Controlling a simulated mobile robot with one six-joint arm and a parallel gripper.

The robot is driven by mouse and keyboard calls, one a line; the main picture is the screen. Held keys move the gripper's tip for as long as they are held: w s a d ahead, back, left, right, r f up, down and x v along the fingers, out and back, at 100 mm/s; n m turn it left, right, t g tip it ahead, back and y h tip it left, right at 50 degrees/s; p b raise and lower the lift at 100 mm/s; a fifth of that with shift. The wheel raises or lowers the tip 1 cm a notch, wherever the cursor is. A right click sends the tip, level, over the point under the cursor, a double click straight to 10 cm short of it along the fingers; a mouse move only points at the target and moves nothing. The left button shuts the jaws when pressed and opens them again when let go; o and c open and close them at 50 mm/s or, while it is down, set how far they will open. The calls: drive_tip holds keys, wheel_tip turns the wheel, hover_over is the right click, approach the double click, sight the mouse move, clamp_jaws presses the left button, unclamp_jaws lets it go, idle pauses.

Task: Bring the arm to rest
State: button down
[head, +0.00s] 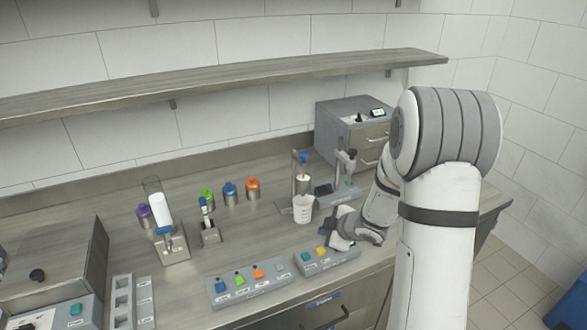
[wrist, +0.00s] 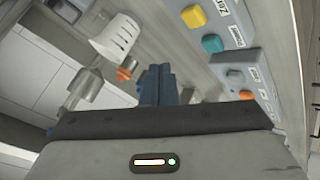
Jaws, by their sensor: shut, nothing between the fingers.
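My arm rises at the right of the head view and bends down to the counter (head: 265,240). My gripper (head: 335,218) hangs low over the counter, beside the white measuring cup (head: 303,210) and behind the button box with a yellow button (head: 325,257). In the wrist view my gripper (wrist: 157,80) shows its two dark blue fingers shut together with nothing between them. The cup (wrist: 115,38) is to the left of the fingers there, apart from them. The yellow button (wrist: 194,17) and the teal button (wrist: 212,43) are to the right.
A second button box (head: 250,282) lies to the left. Purple, green, blue and orange capped bottles (head: 253,189) stand behind. A dispenser stand (head: 346,175) and a grey drawer unit (head: 353,130) stand at the back right. A shelf (head: 220,82) runs above.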

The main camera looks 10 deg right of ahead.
drive_tip(key=shift+d+r, duration=0.15)
drive_tip(key=shift+r, duration=0.2)
drive_tip(key=s+d+r+m+h, duration=0.3)
drive_tip(key=s+r+m, duration=0.1)
drive_tip(key=r, duration=0.3)
drive_tip(key=s+d+r+m+h, duration=0.2)
drive_tip(key=s+r+m+h, duration=0.2)
drive_tip(key=s+r+m, duration=0.15)
drive_tip(key=s+a+r+m+g+y, duration=0.1)
drive_tip(key=s+a+r+m+g, duration=0.1)
drive_tip(key=s, duration=0.7)
drive_tip(key=s+a+r+m+g+y, duration=0.1)
drive_tip(key=s+a+r+m+g, duration=0.1)
drive_tip(key=s, duration=0.7)
drive_tip(key=shift+s+a+r+m+g, duration=0.3)
drive_tip(key=shift+a+m, duration=0.45)
drive_tip(key=shift+a, duration=0.5)
